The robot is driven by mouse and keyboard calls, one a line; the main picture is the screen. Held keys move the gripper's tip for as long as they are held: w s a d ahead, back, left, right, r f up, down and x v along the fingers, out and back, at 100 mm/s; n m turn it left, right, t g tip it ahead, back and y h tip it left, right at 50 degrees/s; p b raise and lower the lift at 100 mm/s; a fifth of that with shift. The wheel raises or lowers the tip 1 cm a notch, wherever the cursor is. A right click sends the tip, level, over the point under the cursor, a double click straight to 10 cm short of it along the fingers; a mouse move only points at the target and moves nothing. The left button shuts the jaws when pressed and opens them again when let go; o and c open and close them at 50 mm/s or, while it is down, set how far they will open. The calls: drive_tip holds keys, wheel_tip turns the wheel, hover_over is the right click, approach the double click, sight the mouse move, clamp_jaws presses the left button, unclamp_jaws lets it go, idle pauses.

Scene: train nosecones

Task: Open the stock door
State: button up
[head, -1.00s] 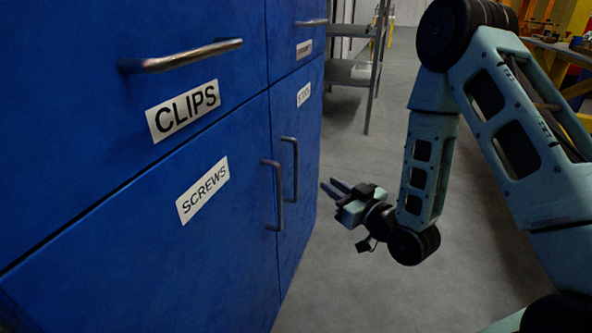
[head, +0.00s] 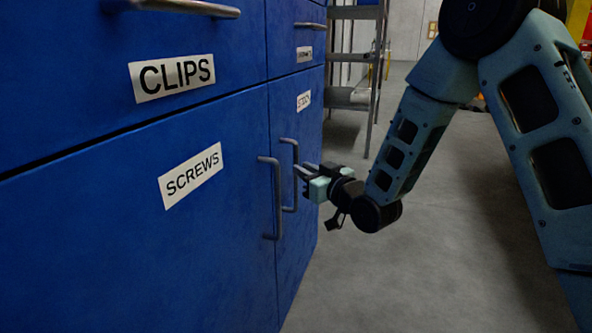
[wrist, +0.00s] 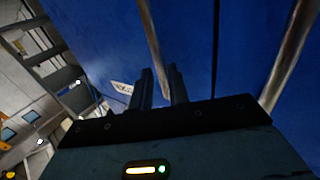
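The stock door (head: 308,190) is the narrow blue door with the STOCK label (head: 304,101), right of the SCREWS door; it looks shut. Its upright metal bar handle (head: 291,178) is on its left side. It also shows in the wrist view (wrist: 152,38), with the label left of it. My gripper (head: 299,172) is at the handle, fingertips pointing at the door. In the wrist view the two fingers (wrist: 160,80) are apart, one on each side of the handle's line. I cannot tell whether they touch it.
The SCREWS door (head: 110,230) has a similar handle (head: 271,198) close beside, on the left; it shows at the right in the wrist view (wrist: 292,50). The CLIPS drawer (head: 70,80) is above. A grey metal shelf (head: 350,98) stands behind. The floor (head: 430,230) on the right is clear.

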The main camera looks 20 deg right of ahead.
drive_tip(key=shift+x, duration=2)
clamp_jaws()
